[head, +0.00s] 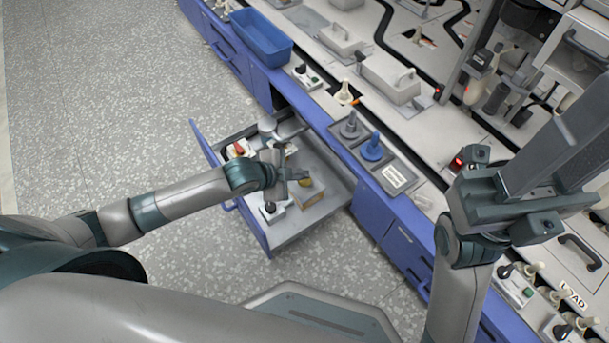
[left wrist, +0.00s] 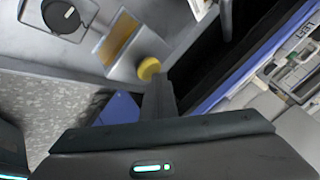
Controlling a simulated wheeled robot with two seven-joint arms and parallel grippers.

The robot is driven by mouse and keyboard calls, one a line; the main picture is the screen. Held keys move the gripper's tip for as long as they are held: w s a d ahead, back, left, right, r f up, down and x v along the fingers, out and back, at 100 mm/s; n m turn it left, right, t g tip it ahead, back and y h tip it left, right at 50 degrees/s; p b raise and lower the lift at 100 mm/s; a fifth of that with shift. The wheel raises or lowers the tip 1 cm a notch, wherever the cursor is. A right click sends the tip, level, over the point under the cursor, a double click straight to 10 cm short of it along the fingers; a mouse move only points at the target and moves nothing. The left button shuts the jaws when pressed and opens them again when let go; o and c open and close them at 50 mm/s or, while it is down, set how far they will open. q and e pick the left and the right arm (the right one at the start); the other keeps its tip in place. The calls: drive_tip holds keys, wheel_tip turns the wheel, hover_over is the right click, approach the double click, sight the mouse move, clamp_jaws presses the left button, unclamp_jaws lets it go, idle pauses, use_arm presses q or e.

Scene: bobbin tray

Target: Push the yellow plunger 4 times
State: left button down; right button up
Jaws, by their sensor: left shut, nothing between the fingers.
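The yellow plunger (left wrist: 149,68) is a round yellow knob at the side of a small grey box with a yellow-brown panel (left wrist: 117,42). In the head view the plunger (head: 305,183) shows small, inside the open drawer (head: 330,205). My left gripper (head: 300,174) is shut and empty, over the drawer right at the plunger. In the left wrist view its fingertips (left wrist: 156,78) overlap the knob's lower edge; I cannot tell whether they touch it. My right gripper (head: 500,200) is at the right, far from the plunger; its finger state is unclear.
The drawer also holds a white block with a black knob (head: 270,210) and a block with a red part (head: 239,149). On the counter are a blue bin (head: 262,38), a blue-handled piece (head: 372,148) and a grey one (head: 351,126). Open floor lies left.

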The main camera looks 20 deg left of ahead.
use_arm(q)
drive_tip(key=shift+s+f, duration=0.1)
drive_tip(key=shift+f, duration=0.2)
idle(0.4)
drive_tip(key=shift+r, duration=0.1)
drive_tip(key=shift+r+p, duration=1.35)
drive_tip(key=shift+p, duration=0.25)
drive_tip(key=shift+r, duration=0.1)
wheel_tip(320, 180, up, 5)
drive_tip(key=p, duration=0.6)
idle(2.0)
